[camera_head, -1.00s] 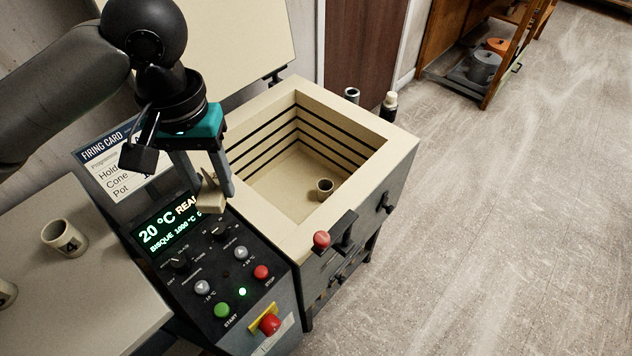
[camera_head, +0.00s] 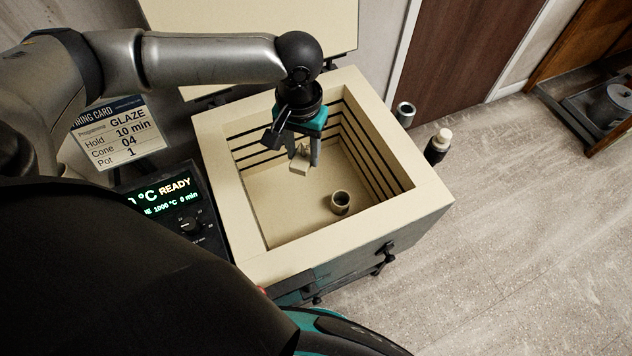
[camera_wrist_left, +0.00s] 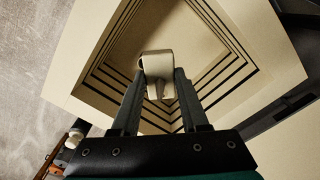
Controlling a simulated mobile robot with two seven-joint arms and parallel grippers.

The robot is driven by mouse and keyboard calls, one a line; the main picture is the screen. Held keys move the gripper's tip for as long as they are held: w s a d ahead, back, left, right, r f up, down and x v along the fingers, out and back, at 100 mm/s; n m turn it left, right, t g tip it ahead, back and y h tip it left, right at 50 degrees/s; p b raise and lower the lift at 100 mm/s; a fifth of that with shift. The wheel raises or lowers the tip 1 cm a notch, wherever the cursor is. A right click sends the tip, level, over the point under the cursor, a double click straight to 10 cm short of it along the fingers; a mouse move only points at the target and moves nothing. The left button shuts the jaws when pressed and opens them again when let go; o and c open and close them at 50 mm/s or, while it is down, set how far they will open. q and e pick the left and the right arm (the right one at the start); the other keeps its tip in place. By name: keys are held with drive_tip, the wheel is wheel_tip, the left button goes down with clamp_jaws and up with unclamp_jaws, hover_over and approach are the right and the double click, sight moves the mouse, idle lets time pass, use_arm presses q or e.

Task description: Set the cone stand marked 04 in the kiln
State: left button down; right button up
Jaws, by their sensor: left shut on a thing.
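My left gripper (camera_head: 303,157) is over the open kiln (camera_head: 216,137), inside its rim, with the fingers pointing down. It is shut on a small cream cone stand (camera_head: 299,163). The stand also shows between the fingertips in the left wrist view (camera_wrist_left: 157,66). I cannot read a number on the stand. The stand appears held above the kiln floor (camera_head: 283,213), towards the back of the chamber. My right gripper is not in view.
A small pot (camera_head: 340,202) stands on the kiln floor, to the right and front of the stand. A firing card (camera_head: 117,133) reads glaze, cone 04, pot 1. The control panel display (camera_head: 160,194) reads READY. A dark bottle-like thing (camera_head: 437,147) stands beyond the kiln's right wall.

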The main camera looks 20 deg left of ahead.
use_arm(q)
wheel_tip(320, 180, down, 5)
drive_tip(key=a+b, duration=0.2)
drive_tip(key=b, duration=0.6)
hover_over(300, 227)
wheel_tip(300, 227, down, 7)
drive_tip(key=shift+f+b, duration=2.9)
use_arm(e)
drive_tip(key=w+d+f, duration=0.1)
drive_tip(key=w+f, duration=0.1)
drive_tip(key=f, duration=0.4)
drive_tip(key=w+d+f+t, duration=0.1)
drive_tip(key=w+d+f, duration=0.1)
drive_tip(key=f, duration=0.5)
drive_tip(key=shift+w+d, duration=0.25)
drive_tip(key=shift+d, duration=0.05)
use_arm(q)
wheel_tip(300, 227, down, 15)
drive_tip(key=b, duration=0.7)
drive_tip(key=shift+f, duration=0.15)
drive_tip(key=shift+f+b, duration=0.95)
drive_tip(key=shift+f, duration=1.25)
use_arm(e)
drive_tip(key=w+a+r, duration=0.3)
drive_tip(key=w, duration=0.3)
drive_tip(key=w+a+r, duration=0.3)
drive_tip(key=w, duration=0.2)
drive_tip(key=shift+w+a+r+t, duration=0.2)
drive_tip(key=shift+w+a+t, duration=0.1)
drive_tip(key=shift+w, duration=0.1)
